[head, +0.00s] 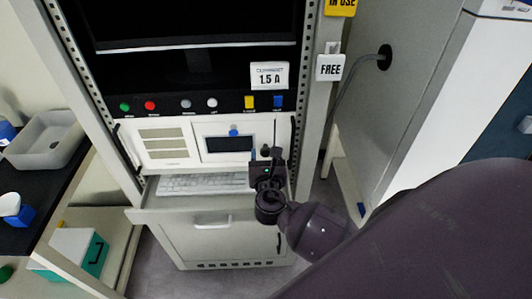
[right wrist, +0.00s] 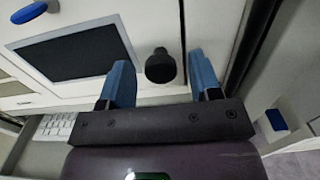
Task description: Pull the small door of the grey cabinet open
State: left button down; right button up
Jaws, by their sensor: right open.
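The grey cabinet (head: 311,80) is a tall open-framed rack. Its small door appears to be the white panel (head: 213,155) with a dark window, right of a vented white panel; it also shows in the right wrist view (right wrist: 70,20). A round black knob (right wrist: 160,66) stands out at the right of the window. My right gripper (head: 266,158) is in front of the panel's right side. In the right wrist view its blue fingers are apart, one on each side of the knob, with no clear contact. The panel looks shut. My left gripper is not in view.
A keyboard (head: 205,184) lies on a shelf below the panel. Under it is a grey front with a handle (head: 212,221). Coloured buttons (head: 150,105) line the black strip above. A side bench (head: 75,165) stands at left, with a grey tray (head: 45,138).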

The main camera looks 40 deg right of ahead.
jog(key=shift+w+d, duration=0.2)
jog(key=shift+w, duration=0.1)
grip_shut()
jog(key=shift+a, duration=0.1)
dwell(0.4)
